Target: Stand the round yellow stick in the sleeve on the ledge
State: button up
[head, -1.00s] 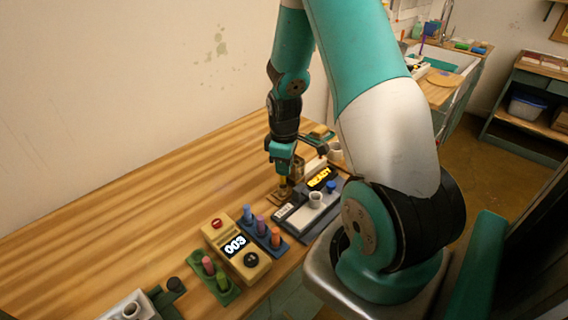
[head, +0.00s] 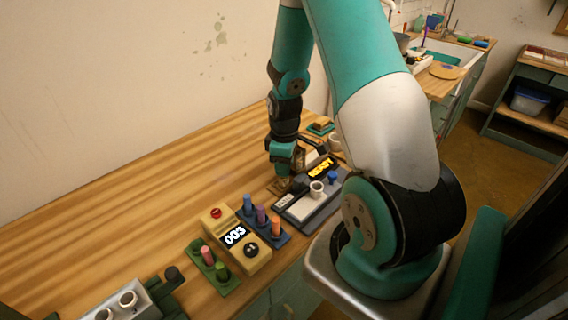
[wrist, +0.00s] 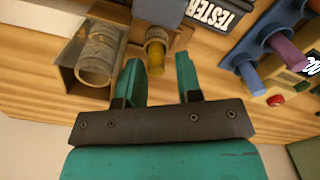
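The round yellow stick (wrist: 156,63) stands in a short ring-shaped collar (wrist: 158,36) on a small brown base in the wrist view. A wider, worn metal sleeve (wrist: 97,62) sits in a brown angled bracket to its left; I see nothing sticking out of it. I cannot tell which of the two is the ledge's sleeve. My gripper (wrist: 158,82) is open, and the stick shows in the gap between its fingers, with clear space on both sides. In the head view my gripper (head: 281,176) is low beside the tester, and the stick is hidden there.
The dark tester (head: 310,203) with a lit display stands right of my gripper. A blue rack (head: 270,236) of coloured sticks, a yellow counter box (head: 233,250) and a green rack (head: 222,285) are nearer. The wooden table (head: 130,215) is clear to the left.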

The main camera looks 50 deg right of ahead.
jog(key=shift+w+d+r, duration=0.2)
jog(key=shift+d, duration=0.15)
jog(key=shift+w+r, duration=0.1)
jog(key=shift+r, duration=0.2)
notch_tip(320, 180, up, 16)
jog(key=b, duration=0.1)
jog(key=shift+s+a+r, duration=0.25)
dwell(0.7)
jog(key=s+a+r+t+y, duration=0.1)
jog(key=a+r, duration=0.2)
jog(key=a, duration=1.2)
jog(key=s+a+r+n+y, duration=0.1)
jog(key=s+a+r+y, duration=0.1)
jog(key=s+a, duration=1.1)
jog(key=a+y, duration=0.1)
jog(key=a, duration=0.2)
jog(key=shift+s+r+n+g, duration=0.2)
jog(key=shift+n+g, duration=0.2)
jog(key=shift+a, duration=0.1)
